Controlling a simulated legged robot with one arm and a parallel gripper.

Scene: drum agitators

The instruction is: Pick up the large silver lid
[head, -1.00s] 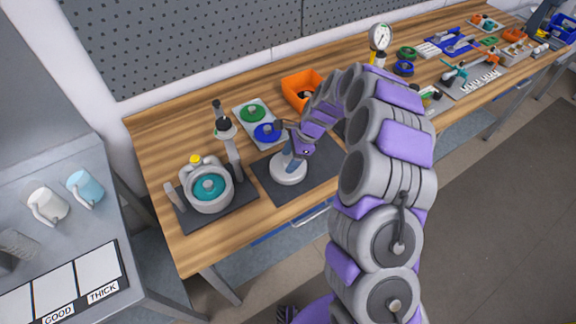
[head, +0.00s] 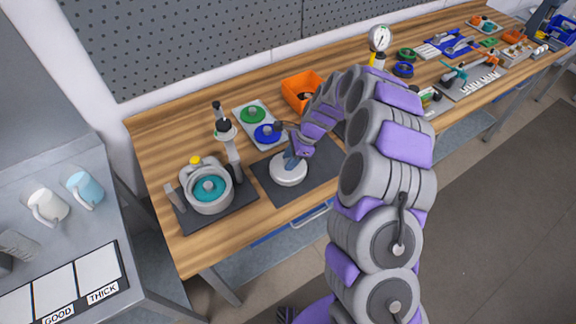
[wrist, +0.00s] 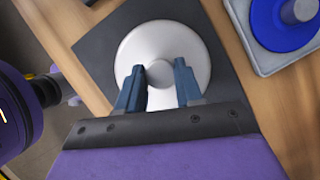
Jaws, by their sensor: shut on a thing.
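The large silver lid (head: 289,171) is a round pale disc with a central knob. It lies on the dark mat on the wooden bench, and it fills the middle of the wrist view (wrist: 192,50). My gripper (head: 291,160) is over the lid from above. In the wrist view its two blue-grey fingers (wrist: 160,77) stand on either side of the knob, shut on it. The lid looks flat; I cannot tell whether it is touching the mat.
A silver pot with a teal inside (head: 208,190) stands on a dark base to the left, beside an upright agitator (head: 226,135). A tray with a green disc (head: 253,113) and a blue disc (head: 268,134) lies behind. An orange bin (head: 302,88) stands farther back.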

